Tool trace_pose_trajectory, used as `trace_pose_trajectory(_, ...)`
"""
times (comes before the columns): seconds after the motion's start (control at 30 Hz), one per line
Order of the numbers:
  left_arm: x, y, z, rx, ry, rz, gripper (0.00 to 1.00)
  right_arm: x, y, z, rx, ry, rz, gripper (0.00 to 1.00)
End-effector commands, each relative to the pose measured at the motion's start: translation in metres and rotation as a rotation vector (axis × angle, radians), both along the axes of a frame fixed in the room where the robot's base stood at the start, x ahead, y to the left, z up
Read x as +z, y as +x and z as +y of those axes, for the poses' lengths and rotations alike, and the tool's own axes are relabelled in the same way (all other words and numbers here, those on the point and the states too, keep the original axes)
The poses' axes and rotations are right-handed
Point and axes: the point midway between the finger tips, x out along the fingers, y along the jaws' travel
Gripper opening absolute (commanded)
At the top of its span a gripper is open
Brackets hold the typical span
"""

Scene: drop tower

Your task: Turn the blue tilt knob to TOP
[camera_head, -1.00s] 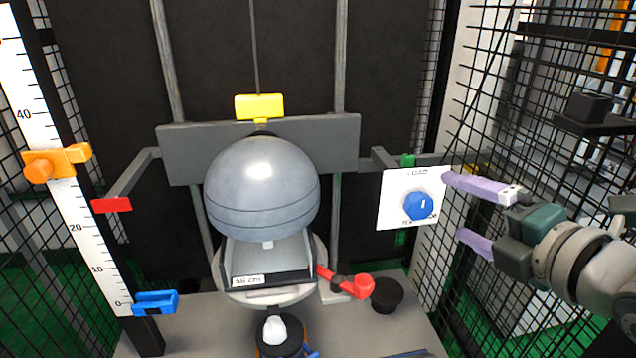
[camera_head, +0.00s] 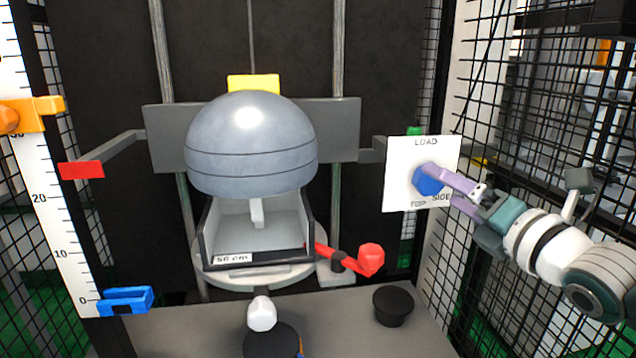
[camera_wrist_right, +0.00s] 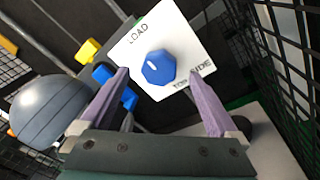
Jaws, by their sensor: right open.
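The blue tilt knob (camera_head: 424,185) sits on a white panel (camera_head: 398,158) lettered LOAD at the top, TOP at the bottom and SIDE at the right. My right gripper (camera_head: 447,190) is open, and its purple fingers reach the knob area from the right. One finger covers part of the knob in the head view. In the right wrist view the knob (camera_wrist_right: 158,68) shows between and just beyond the open fingertips (camera_wrist_right: 159,75). A small white mark lies left of its centre; its exact setting is hard to tell. Contact cannot be told. My left gripper is not in view.
A grey dome (camera_head: 251,143) hangs over a tray (camera_head: 208,245) left of the panel. A red lever (camera_head: 371,260) and a black knob (camera_head: 393,305) are below the panel. Black wire mesh (camera_head: 490,110) stands close on the right. A ruler with orange and blue sliders is far left.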

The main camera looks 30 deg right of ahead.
Motion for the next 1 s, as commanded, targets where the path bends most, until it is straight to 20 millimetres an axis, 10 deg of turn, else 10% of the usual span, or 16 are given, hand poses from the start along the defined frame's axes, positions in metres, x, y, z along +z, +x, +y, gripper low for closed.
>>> trace_pose_trajectory(0.57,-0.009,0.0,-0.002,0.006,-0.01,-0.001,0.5,0.0,0.03,-0.005,0.0,0.0,0.001,0.96)
trace_pose_trajectory(1.0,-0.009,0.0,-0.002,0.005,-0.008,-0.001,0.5,0.0,0.029,-0.005,0.0,0.0,0.001,0.48)
